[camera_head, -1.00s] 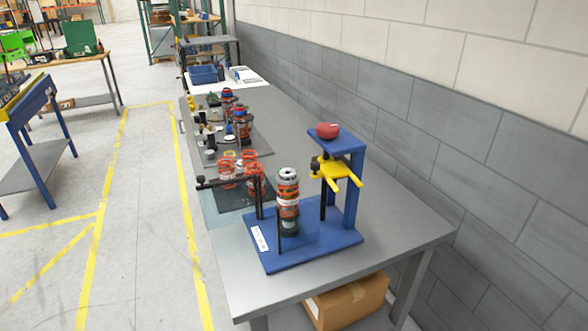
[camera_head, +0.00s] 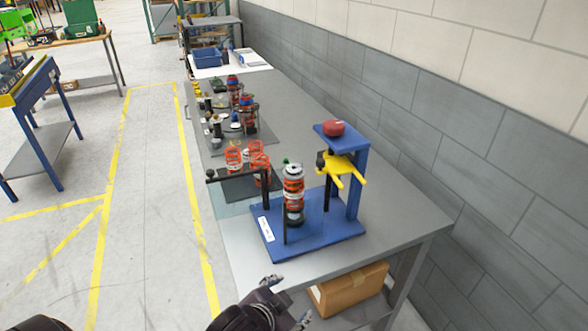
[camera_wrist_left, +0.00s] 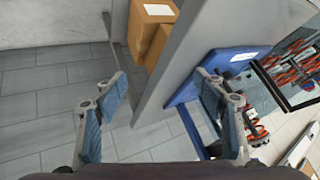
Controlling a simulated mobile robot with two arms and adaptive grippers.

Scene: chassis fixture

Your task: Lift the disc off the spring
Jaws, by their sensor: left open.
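An upright orange spring (camera_head: 293,195) stands in the blue fixture (camera_head: 320,238) on the grey bench. A pale, dark-marked disc (camera_head: 293,170) caps its top. The fixture's yellow fork (camera_head: 346,168) is to the right, clear of the disc. My left gripper (camera_head: 290,300) is open and empty at the bottom of the head view, in front of the bench's near edge and well below the disc. In the left wrist view its fingers (camera_wrist_left: 162,90) are spread with nothing between them, and the blue fixture base (camera_wrist_left: 218,75) shows behind the right finger. My right gripper is not in view.
A red knob (camera_head: 333,128) tops the blue post. A black-ended bar (camera_head: 228,176) and a clear panel stand left of the spring. More orange springs (camera_head: 257,154) and parts lie farther back. A cardboard box (camera_head: 350,287) is under the bench. A grey wall runs along the right.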

